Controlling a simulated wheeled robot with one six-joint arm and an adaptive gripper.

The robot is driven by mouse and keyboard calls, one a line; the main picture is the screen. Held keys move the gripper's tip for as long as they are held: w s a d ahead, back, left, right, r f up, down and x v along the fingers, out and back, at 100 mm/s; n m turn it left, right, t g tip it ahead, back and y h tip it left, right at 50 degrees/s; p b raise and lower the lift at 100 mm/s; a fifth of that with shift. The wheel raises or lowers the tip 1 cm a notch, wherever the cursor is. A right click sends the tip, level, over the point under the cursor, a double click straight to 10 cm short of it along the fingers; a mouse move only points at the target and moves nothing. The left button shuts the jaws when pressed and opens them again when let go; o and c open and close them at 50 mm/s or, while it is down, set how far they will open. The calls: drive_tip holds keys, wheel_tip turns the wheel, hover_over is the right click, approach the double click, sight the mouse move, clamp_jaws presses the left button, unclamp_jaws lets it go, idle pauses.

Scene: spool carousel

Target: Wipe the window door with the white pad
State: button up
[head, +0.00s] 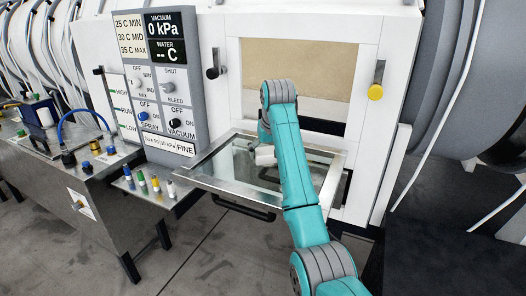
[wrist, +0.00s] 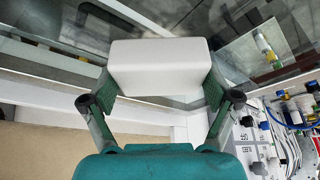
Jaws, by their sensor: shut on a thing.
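The window door (head: 222,192) is folded down flat in front of the white cabinet, with a metal frame around a glass pane and a dark handle at its front edge. My gripper (wrist: 160,85) is shut on the white pad (wrist: 160,64), a plain white block gripped at both ends. In the head view the white pad (head: 264,155) is over the glass, toward the cabinet side. My arm hides part of the door's right side. The glass (wrist: 55,48) also shows in the wrist view. I cannot tell whether the pad touches it.
A grey control panel (head: 175,85) with readouts and switches stands left of the opening. A metal bench (head: 85,185) with several coloured bottles and fittings is at the left. A black lever (head: 213,72) and a yellow-knobbed lever (head: 376,90) flank the opening. Floor in front is clear.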

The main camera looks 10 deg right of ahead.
drive_tip(key=shift+s+d+f, duration=0.15)
drive_tip(key=shift+s+d, duration=0.4)
drive_tip(key=shift+d, duration=0.2)
drive_tip(key=shift+s+d+f, duration=0.1)
drive_tip(key=shift+s+d, duration=0.45)
drive_tip(key=shift+d, duration=0.15)
drive_tip(key=shift+r, duration=1.6)
